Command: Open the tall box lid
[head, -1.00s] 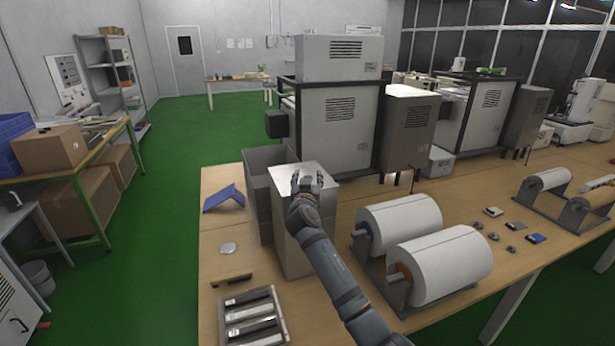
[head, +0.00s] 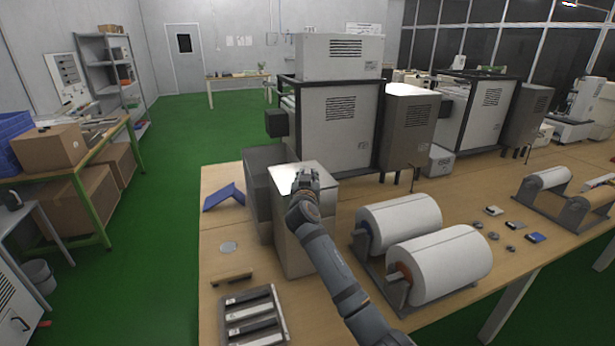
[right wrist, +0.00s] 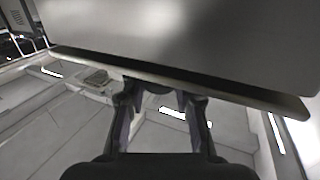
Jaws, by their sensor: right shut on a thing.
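The tall box (head: 293,249) is a grey metal box standing upright on the wooden table in the head view. Its flat, shiny lid (head: 287,174) lies across the top. My right gripper (head: 306,173) is at the lid, its fingers drawn together. In the right wrist view, the fingers (right wrist: 160,93) are closed at the dark edge of the broad grey lid (right wrist: 190,45). The exact contact is partly hidden, and I cannot tell whether the lid is raised. My left gripper is not in view.
An open grey box (head: 256,200) stands against the tall box's left side. A blue folded piece (head: 225,196) and a tray of dark bars (head: 252,318) lie nearby. Large white rolls (head: 398,225) stand to the right, and grey machines (head: 337,125) stand behind.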

